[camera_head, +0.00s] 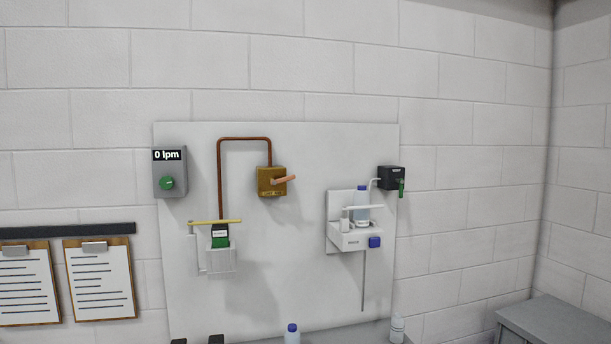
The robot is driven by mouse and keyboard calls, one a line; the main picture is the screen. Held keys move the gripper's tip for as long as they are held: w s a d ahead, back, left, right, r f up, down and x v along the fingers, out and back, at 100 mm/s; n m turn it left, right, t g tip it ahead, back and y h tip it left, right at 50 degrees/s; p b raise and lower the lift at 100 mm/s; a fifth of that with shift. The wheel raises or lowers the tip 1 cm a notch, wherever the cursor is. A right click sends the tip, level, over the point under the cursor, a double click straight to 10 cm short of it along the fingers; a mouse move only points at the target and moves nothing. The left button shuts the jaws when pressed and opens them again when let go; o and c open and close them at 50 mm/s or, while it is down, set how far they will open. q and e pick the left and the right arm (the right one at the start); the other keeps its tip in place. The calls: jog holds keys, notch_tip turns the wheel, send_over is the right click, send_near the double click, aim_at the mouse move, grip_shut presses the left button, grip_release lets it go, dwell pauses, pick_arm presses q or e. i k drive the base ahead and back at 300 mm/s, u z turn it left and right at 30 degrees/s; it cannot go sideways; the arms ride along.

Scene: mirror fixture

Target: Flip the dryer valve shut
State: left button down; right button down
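A brass-coloured valve box (271,181) with a copper lever (285,180) pointing right is on the white wall panel. A copper pipe (219,165) runs from it up, left and down. A black valve box (391,177) with a green lever (401,188) hanging down is at the panel's upper right. The box labels are too small to read, so I cannot tell which is the dryer valve. My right gripper is not in view.
A grey box (169,183) with a green knob reads "0 lpm". A glass holder (219,260) and a white bottle unit (350,235) are on the panel (290,290). Clipboards (100,282) hang left. A blue-capped bottle (292,336) stands low; a grey cabinet (555,325) is right.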

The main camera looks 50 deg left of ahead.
aim_at(273, 181)
jog(key=u, duration=0.35)
jog(key=i, duration=0.65)
jog(key=u, duration=0.6)
